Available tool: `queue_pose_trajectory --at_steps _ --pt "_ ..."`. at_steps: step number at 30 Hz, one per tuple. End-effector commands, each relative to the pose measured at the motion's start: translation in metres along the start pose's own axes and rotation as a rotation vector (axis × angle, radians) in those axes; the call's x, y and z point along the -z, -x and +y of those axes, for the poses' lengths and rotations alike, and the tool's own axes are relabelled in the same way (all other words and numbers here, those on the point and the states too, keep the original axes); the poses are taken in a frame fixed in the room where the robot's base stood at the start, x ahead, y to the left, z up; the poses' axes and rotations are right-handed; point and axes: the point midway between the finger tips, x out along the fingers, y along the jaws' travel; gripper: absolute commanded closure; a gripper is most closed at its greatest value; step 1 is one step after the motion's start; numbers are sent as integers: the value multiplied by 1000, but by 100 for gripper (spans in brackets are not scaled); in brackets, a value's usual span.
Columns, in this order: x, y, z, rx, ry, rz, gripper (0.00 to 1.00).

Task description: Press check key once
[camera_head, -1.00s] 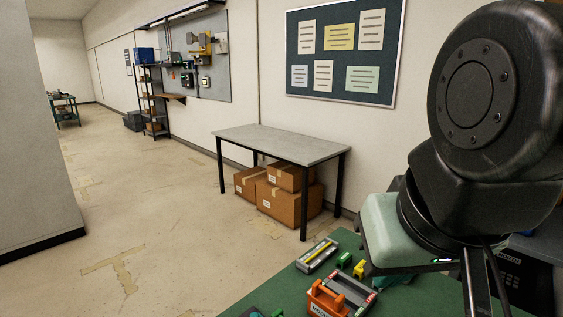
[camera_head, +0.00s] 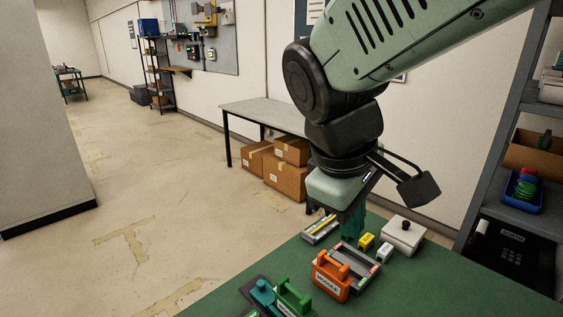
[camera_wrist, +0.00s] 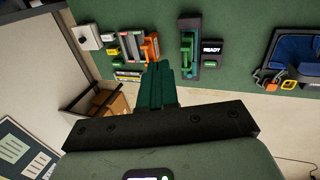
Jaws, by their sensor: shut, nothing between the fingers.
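I cannot pick out a key marked check in either view. In the wrist view, a black READY sign (camera_wrist: 212,47) stands beside a green-handled piece (camera_wrist: 187,46) in a dark holder. My gripper (camera_head: 352,226) points down over the far part of the green table, near a white box with a black knob (camera_head: 403,236). Its teal fingers (camera_wrist: 160,82) are together and empty in the wrist view. Contact below the fingertips cannot be told.
A grey shelf (camera_head: 490,160) rises at the right. The table's right front area is clear.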

Motion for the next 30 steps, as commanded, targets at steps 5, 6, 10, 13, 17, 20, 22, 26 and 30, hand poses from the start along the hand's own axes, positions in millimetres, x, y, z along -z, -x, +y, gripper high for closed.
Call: queue_pose_trajectory --at_steps 5,6,10,13,17,20,22,26,30 --pt "43 -32 -2 -14 376 -131 100" --pt "53 -39 -4 -18 459 -158 100" --pt "84 -65 -13 -25 732 -242 100" --pt "109 -87 -24 -28 939 -303 100" --pt "139 -119 -45 -29 1211 -380 100" --pt "160 -144 -64 -29 1417 -439 100" --pt "173 -162 -79 -29 1551 -476 100" --pt "190 -191 -104 -26 1759 -536 100" --pt "200 -211 -123 -25 1904 -576 100"
